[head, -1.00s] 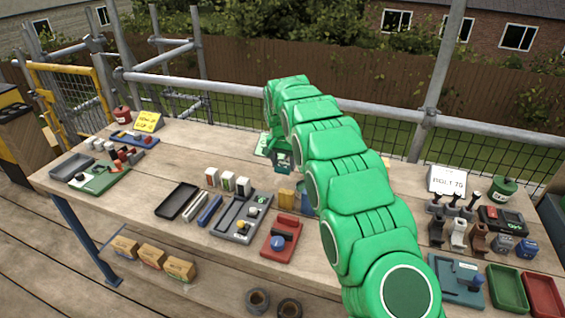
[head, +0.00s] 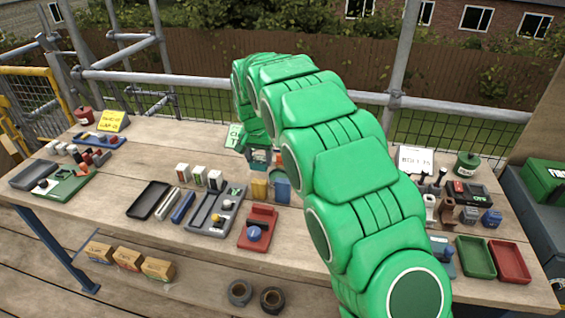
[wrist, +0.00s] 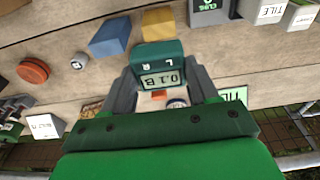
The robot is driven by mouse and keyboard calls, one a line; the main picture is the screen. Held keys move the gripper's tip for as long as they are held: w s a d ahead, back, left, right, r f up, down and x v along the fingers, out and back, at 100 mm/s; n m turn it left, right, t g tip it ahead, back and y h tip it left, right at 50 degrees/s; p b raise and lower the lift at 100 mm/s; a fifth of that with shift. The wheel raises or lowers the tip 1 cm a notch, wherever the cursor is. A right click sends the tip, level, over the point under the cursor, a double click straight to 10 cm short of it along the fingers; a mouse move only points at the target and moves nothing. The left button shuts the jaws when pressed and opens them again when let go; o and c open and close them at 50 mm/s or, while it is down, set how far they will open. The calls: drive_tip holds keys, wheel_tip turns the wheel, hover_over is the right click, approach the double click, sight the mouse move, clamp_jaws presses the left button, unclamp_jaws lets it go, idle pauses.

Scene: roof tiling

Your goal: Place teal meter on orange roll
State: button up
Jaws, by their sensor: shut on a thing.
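The teal meter (wrist: 158,65), with a grey display, is between the two grey fingers of my gripper (wrist: 163,88) in the wrist view. My gripper is shut on it. In the head view my gripper (head: 259,163) and the teal meter (head: 260,157) show small beyond the arm, over the far part of the bench. An orange-red round thing (wrist: 32,71), which looks like the orange roll, lies on the bench at the left of the wrist view, apart from the meter. In the head view my arm seems to hide it.
A blue block (wrist: 111,36) and a yellow block (wrist: 158,23) stand close to the meter. White boxes (head: 199,177), trays and a red holder (head: 257,228) fill the bench's middle. A white sign (head: 415,160) and a green pot (head: 467,164) stand right.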

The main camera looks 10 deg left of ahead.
drive_tip(key=s+d+r+m, duration=0.1)
drive_tip(key=s+d, duration=0.2)
drive_tip(key=d, duration=0.8)
drive_tip(key=s+d+r+m, duration=0.15)
drive_tip(key=s+d, duration=0.25)
drive_tip(key=d, duration=0.8)
drive_tip(key=s+d+r+m, duration=0.1)
drive_tip(key=s+d+m, duration=0.15)
drive_tip(key=d, duration=0.85)
drive_tip(key=shift+n+h, duration=0.3)
drive_tip(key=w+f, duration=0.2)
drive_tip(key=w, duration=0.2)
drive_tip(key=w+f, duration=0.3)
drive_tip(key=w, duration=0.1)
drive_tip(key=w+f, duration=0.3)
drive_tip(key=w, duration=0.1)
drive_tip(key=shift+a, duration=0.4)
drive_tip(key=shift+w+f, duration=0.7)
drive_tip(key=shift+f, duration=0.1)
drive_tip(key=shift+w+f, duration=0.1)
drive_tip(key=shift+f, duration=1.45)
drive_tip(key=shift+f, duration=0.15)
drive_tip(key=o, duration=1.1)
